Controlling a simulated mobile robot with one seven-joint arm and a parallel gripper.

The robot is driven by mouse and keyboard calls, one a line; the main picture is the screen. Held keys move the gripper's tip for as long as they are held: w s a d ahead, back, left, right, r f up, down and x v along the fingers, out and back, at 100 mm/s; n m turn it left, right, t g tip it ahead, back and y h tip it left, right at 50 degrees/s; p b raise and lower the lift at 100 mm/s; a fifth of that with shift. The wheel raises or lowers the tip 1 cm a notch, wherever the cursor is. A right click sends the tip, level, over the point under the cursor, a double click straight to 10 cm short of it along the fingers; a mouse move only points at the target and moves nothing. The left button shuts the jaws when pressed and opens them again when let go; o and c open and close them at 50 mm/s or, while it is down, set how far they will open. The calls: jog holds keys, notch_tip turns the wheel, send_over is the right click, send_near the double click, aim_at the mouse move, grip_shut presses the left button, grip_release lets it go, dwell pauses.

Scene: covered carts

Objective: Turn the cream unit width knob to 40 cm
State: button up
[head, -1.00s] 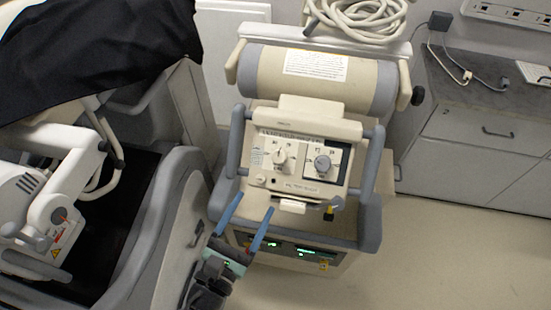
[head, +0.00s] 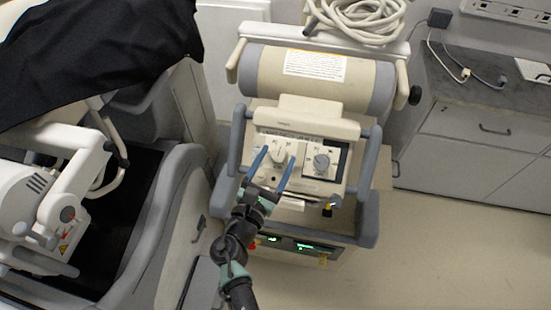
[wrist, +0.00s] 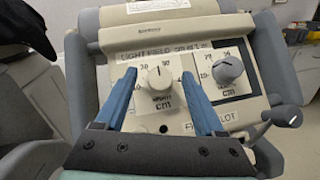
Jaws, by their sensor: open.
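The cream unit (head: 320,127) stands in the middle of the head view, its control panel facing me. The panel carries a pale left knob (wrist: 160,78) and a grey right knob (wrist: 228,70). A "cm" label sits below the left knob, but the word above it is too blurred to read surely. The left knob's pointer mark points roughly up; its scale numbers are hard to read. My gripper (head: 277,156) is open, its blue fingers either side of the left knob in the wrist view (wrist: 159,73). I cannot tell whether they touch it.
A grey handle rail (wrist: 265,60) flanks the panel on the right. A dark lever knob (wrist: 290,116) sticks out at lower right. Coiled cable (head: 358,18) lies on top. A grey machine with a black drape (head: 95,45) stands at left. Floor at right is clear.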

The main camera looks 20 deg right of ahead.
grip_shut()
dwell(0.3)
